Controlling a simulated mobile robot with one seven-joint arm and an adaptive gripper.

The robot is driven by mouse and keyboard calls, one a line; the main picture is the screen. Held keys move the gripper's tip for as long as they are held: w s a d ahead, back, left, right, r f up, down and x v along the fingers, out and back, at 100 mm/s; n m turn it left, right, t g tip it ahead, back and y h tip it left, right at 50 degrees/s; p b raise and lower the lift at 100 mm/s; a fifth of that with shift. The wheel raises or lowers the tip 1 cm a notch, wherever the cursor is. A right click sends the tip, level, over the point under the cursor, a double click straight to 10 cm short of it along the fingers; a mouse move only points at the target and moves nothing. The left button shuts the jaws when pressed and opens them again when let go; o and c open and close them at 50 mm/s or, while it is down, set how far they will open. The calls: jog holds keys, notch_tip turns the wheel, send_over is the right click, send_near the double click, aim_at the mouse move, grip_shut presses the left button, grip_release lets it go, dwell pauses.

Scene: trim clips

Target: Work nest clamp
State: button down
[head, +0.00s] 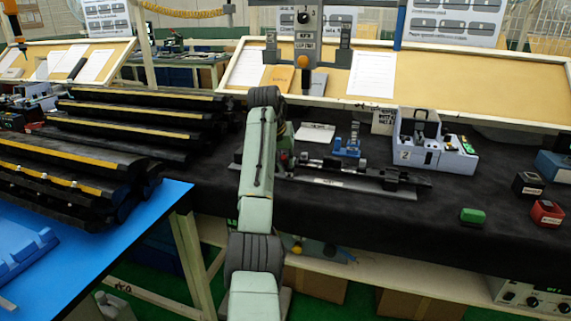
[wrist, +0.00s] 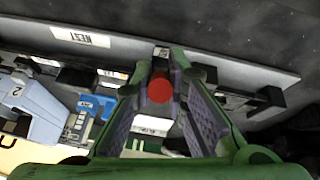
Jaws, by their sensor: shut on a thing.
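The nest (head: 345,184) is a long dark fixture on a grey base plate, lying on the black bench cover. In the wrist view its base plate (wrist: 125,52) runs across the top and carries a white label reading NEST. My gripper (head: 283,160) is at the left part of the nest in the head view, largely hidden by my arm. In the wrist view my gripper (wrist: 162,75) has its two purple-padded fingers closed around a round red knob (wrist: 160,88), which seems to be the clamp's handle. The rest of the clamp is hidden by the fingers.
A blue stand (head: 348,145) is just behind the nest. A green block (head: 472,215) and a red box (head: 547,212) lie farther right. Black trim parts (head: 75,160) are stacked at left.

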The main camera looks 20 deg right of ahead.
jog(key=shift+w+d+r+g+y, duration=0.15)
jog(key=shift+w+r+g+y, duration=0.1)
jog(key=shift+g+y, duration=0.25)
dwell(0.3)
jog(key=c, duration=1.6)
grip_release()
jog(key=v, duration=1.2)
jog(key=shift+w, duration=0.1)
